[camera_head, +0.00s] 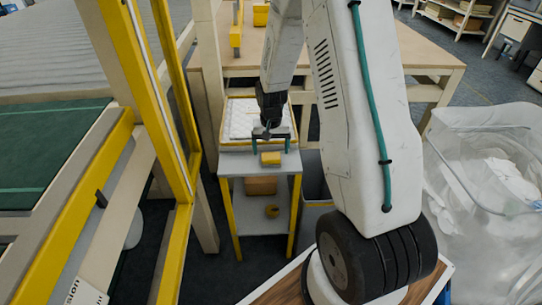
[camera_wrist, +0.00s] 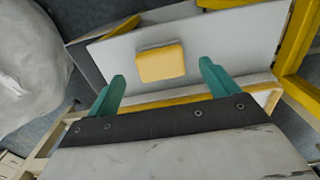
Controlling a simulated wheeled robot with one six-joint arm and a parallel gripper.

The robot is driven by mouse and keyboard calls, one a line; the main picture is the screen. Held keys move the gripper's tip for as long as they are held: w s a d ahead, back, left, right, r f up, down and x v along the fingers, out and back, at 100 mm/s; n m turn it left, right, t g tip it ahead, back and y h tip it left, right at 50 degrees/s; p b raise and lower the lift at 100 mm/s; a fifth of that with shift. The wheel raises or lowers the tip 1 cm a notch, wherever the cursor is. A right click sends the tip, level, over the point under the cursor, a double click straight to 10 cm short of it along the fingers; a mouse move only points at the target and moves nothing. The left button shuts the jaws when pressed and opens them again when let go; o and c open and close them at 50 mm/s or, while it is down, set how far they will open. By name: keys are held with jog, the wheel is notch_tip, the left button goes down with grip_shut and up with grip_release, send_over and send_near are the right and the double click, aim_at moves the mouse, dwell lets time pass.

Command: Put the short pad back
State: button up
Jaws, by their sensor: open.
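A small yellow block (camera_head: 270,158) with a grey edge lies on the grey top (camera_head: 237,163) of a small yellow-legged stand. I cannot tell whether it is the short pad. The wrist view shows the block (camera_wrist: 162,63) ahead of my gripper, between the lines of its fingers. My gripper (camera_head: 270,148) is open and empty, its teal fingers (camera_wrist: 162,70) apart. It hangs above the back of the stand, apart from the block. Behind it, a yellow-rimmed tray (camera_head: 222,136) holds white material (camera_head: 240,118), partly hidden by my gripper.
The stand's lower shelf holds a cardboard box (camera_head: 262,185) and a small yellow roll (camera_head: 272,211). A yellow frame (camera_head: 138,80) rises close on the left. A wooden table (camera_head: 430,58) stands behind. A clear bag of white wadding (camera_head: 490,190) is on the right.

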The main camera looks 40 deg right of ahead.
notch_tip(320, 180, up, 7)
notch_tip(320, 180, up, 9)
jog(key=n, duration=0.1)
send_over(271, 157)
jog(key=s+a, duration=0.3)
jog(key=a, duration=0.2)
jog(key=s+a+r+n, duration=0.2)
jog(key=s+a+r, duration=0.2)
jog(key=s, duration=0.4)
jog(key=s+a+r+n, duration=0.2)
jog(key=s+r, duration=0.3)
jog(key=s, duration=0.3)
jog(key=s+a+r+n+t, duration=0.1)
jog(key=s+a+r, duration=0.4)
jog(key=s, duration=0.3)
jog(key=shift+a+n, duration=0.3)
jog(key=shift+n, duration=0.1)
